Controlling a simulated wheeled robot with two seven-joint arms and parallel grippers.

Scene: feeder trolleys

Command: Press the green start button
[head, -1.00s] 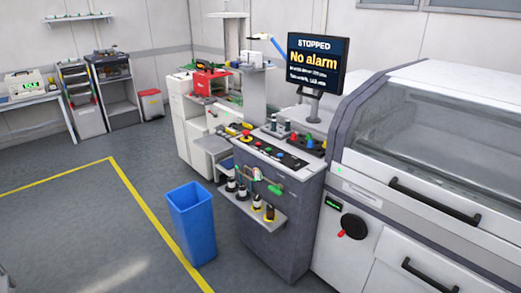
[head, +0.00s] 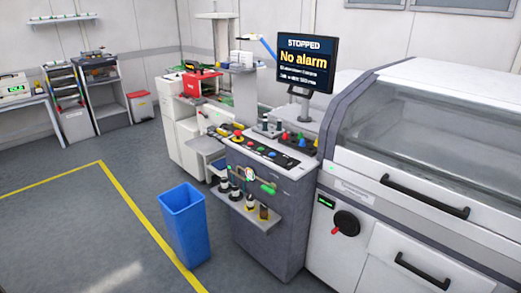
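The control console (head: 270,215) stands in the middle of the head view, with a dark sloped button panel (head: 262,151) on its top. A row of small coloured buttons runs along the panel, with a red one at its left end. They are too small to tell surely which is the green start button. A green handle-like piece (head: 268,187) sits on the console's front face. The screen (head: 306,63) above reads "STOPPED" and "No alarm". Neither of my grippers is in view.
A blue bin (head: 184,225) stands on the floor left of the console. A small shelf with several bottles (head: 248,208) juts from the console's front. A large white machine (head: 420,150) fills the right side. Floor inside the yellow line (head: 150,228) is clear.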

